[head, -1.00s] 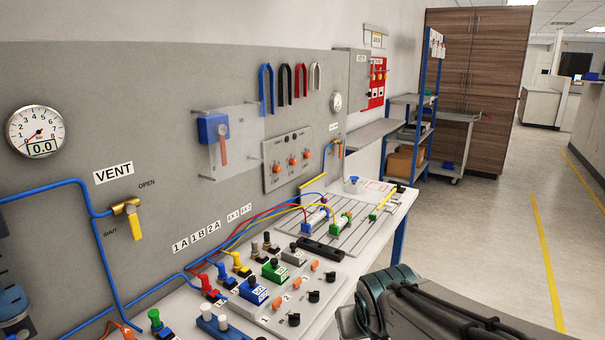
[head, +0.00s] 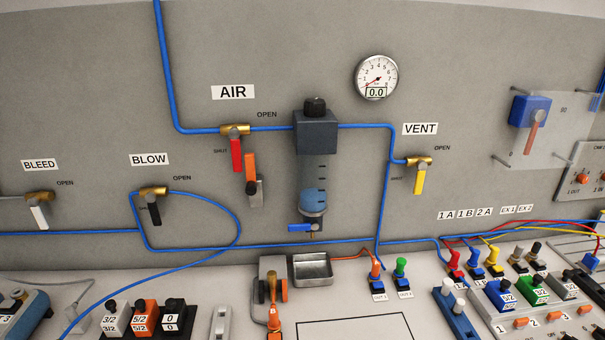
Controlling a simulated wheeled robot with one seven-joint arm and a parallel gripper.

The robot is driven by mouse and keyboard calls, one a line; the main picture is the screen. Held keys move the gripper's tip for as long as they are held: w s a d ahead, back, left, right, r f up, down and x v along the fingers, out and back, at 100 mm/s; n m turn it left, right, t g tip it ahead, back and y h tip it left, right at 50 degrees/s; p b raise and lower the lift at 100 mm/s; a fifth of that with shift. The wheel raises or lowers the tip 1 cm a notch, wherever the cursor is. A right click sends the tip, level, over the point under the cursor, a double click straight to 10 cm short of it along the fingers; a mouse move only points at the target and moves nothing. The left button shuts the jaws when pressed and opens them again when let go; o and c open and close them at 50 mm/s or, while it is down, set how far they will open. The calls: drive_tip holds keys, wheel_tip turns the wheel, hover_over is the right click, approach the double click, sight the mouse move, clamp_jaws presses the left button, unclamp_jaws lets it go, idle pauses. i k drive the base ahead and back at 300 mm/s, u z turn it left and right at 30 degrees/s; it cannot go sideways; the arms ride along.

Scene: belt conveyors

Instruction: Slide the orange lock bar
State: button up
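An orange bar (head: 250,167), which looks like the lock bar, is on the grey wall panel just right of the red AIR valve handle (head: 236,155). A small grey piece (head: 256,191) sits at its lower end. The red handle hangs down from the brass AIR valve (head: 236,130), pointing towards SHUT. Whether the bar touches the handle is too small to tell. My gripper is not in view.
The gauge (head: 376,77) reads 0.0. A filter unit (head: 315,130) stands out from the panel right of the bar. Below, the bench holds a metal tray (head: 311,270), valve blocks (head: 145,316) and coloured fittings. Blue tubing (head: 172,80) runs along the panel.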

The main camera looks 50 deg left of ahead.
sight(251, 188)
drive_tip(key=u, duration=2.15)
drive_tip(key=k, duration=0.65)
drive_tip(key=z, duration=0.35)
drive_tip(key=i, duration=0.5)
drive_tip(key=u, duration=0.05)
